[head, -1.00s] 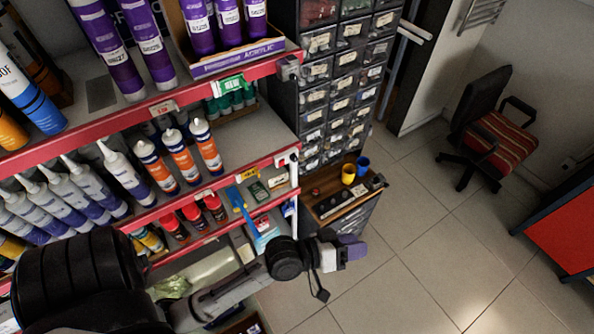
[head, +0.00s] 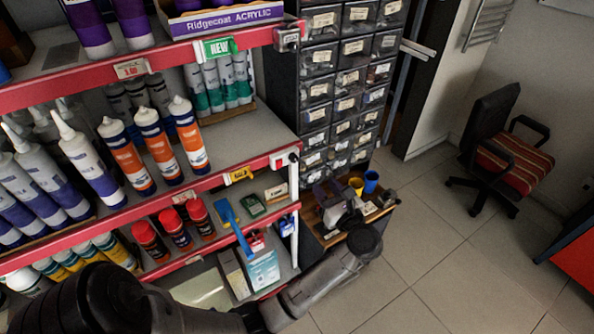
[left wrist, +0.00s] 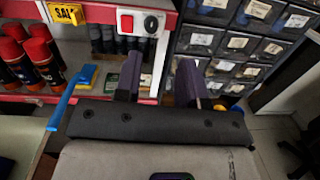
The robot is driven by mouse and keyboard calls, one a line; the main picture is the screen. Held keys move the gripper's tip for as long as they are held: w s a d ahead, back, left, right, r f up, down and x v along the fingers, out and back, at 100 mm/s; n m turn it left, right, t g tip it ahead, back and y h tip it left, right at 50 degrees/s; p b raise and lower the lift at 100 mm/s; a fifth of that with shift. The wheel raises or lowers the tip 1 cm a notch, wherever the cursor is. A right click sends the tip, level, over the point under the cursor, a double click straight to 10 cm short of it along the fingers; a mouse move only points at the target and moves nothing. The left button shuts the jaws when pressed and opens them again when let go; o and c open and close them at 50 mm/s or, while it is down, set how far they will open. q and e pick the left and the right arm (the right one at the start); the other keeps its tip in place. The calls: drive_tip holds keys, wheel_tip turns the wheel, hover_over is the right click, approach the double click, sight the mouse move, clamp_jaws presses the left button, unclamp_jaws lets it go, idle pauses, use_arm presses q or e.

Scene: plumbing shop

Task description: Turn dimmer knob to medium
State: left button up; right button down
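The dimmer knob (left wrist: 151,24) is a small dark round knob on a white plate, beside a red square switch (left wrist: 127,23). The plate sits on the shelf's red front rail at its right end. In the head view the knob (head: 293,157) is tiny and its setting cannot be read. My left gripper (left wrist: 160,60) is open, with its two purple fingers apart and nothing between them. Its fingers stand below the plate in the left wrist view, apart from the knob. In the head view the left gripper (head: 327,193) is right of and below the plate.
Shelves hold orange-white tubes (head: 152,145) and red-capped cans (head: 172,230). A drawer cabinet (head: 338,75) stands behind, with a yellow cup (head: 356,185) and a blue cup (head: 371,181) on a low bench.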

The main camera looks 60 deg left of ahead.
sight(295, 160)
use_arm(q)
drive_tip(key=shift+n+g+h, duration=0.4)
drive_tip(key=shift+n+g, duration=0.1)
drive_tip(key=shift+g, duration=0.1)
drive_tip(key=a, duration=0.4)
drive_tip(key=a+f, duration=0.1)
drive_tip(key=a, duration=0.3)
drive_tip(key=a+p, duration=0.1)
drive_tip(key=a, duration=0.3)
drive_tip(key=shift+s+a+f, duration=0.2)
drive_tip(key=shift+s+f, duration=0.05)
drive_tip(key=shift+s, duration=0.05)
drive_tip(key=shift+a, duration=0.8)
drive_tip(key=c, duration=0.6)
